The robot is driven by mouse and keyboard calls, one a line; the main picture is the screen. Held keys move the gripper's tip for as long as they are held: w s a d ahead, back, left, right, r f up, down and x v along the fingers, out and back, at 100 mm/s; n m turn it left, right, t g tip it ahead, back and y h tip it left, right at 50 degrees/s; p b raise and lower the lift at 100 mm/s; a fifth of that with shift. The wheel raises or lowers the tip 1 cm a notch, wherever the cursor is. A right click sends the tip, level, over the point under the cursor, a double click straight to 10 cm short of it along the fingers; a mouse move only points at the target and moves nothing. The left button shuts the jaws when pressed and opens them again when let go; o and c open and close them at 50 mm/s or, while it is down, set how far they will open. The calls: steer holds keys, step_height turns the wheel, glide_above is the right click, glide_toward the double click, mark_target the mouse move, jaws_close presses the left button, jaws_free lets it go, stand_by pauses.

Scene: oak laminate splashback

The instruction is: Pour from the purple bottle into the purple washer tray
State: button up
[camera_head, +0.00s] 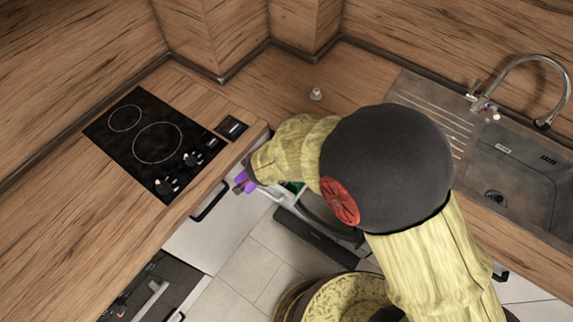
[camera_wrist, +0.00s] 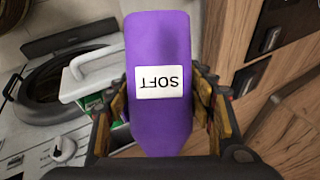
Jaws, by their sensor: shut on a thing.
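The purple bottle (camera_wrist: 160,50) fills the middle of the wrist view. Its white label reads SOFT, upside down in that view. My gripper (camera_wrist: 162,112) is shut on it, with one finger on each side. In the head view a bit of the bottle (camera_head: 241,185) shows at the end of my arm, by the front edge of the counter. A pulled-out washer drawer with a white handle front (camera_wrist: 92,72) is left of the bottle, apart from the label side. A green part (camera_wrist: 92,101) shows in it. No purple tray can be made out; the bottle and gripper hide part of the drawer.
The washer's round door (camera_wrist: 62,80) and knob (camera_wrist: 62,148) are at left in the wrist view. The wooden counter holds a black hob (camera_head: 150,140) at left and a steel sink (camera_head: 515,180) at right. A small metal object (camera_head: 316,93) stands on the counter.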

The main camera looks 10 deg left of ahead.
steer(key=shift+a+f+g+y, duration=0.15)
steer(key=shift+g+y, duration=0.25)
steer(key=shift+g, duration=0.1)
stand_by(1.4)
steer(key=shift+s+a+f+m+g+y+p, duration=0.15)
steer(key=shift+m+g+y+p, duration=0.25)
steer(key=shift+p, duration=0.9)
stand_by(1.5)
steer(key=shift+f+b, duration=0.15)
steer(key=shift+b, duration=0.55)
steer(key=shift+n+t+h+b, duration=0.3)
steer(key=shift+t+h+b, duration=0.1)
steer(key=shift+b, duration=0.2)
steer(key=shift+d+r+t+h, duration=0.2)
steer(key=shift+r+t+h, duration=0.35)
steer(key=shift+t, duration=0.15)
steer(key=shift+w+d+r+p, duration=0.2)
steer(key=shift+w+r+p, duration=0.1)
steer(key=shift+r, duration=0.1)
